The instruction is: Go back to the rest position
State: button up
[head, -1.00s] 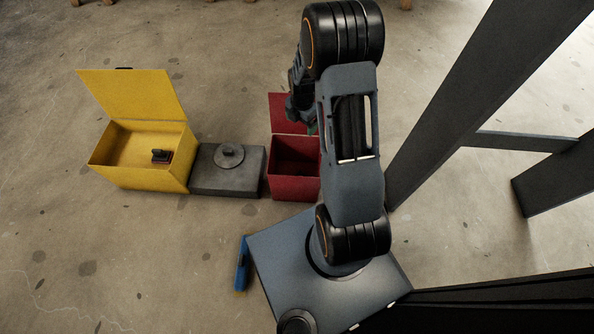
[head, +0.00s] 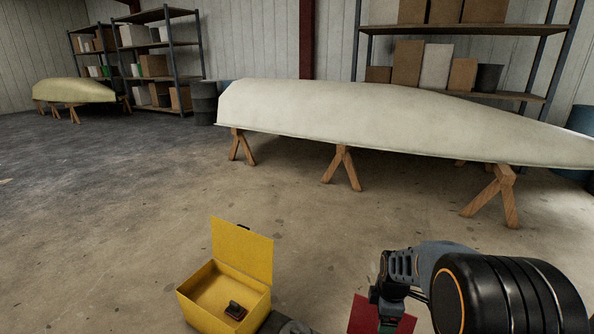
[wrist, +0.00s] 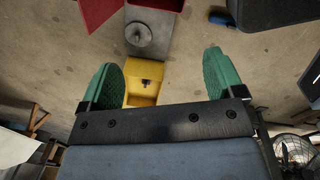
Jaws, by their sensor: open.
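My gripper (wrist: 158,80) is open in the wrist view, its two green finger pads apart with nothing held between them. The floor and boxes show beyond the pads. In the head view my gripper (head: 388,325) is at the bottom edge, partly cut off, in front of the red box's lid (head: 362,314). My arm is bent at the lower right of the head view.
An open yellow box (head: 243,250) holds a small dark object (head: 235,311). A grey block (wrist: 150,45) with a round top stands beside it, near the red box (wrist: 97,12). A blue object (wrist: 220,18) lies on the floor. A pale hull (head: 400,118) rests on wooden trestles (head: 342,168) behind.

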jog(key=s+a+r+m+t+p, duration=0.1)
jog(key=s+r+m+p, duration=0.3)
jog(key=r, duration=0.7)
jog(key=s+a+r+m+p, duration=0.3)
jog(key=s+r+m+p, duration=0.2)
jog(key=r+p, duration=0.3)
jog(key=s+a+r+m+t+p, duration=0.1)
jog(key=s+a+r+m+p, duration=0.2)
jog(key=r, duration=1.2)
jog(key=s+m+p, duration=0.2)
jog(key=m+p, duration=0.2)
jog(key=shift+t, duration=0.3)
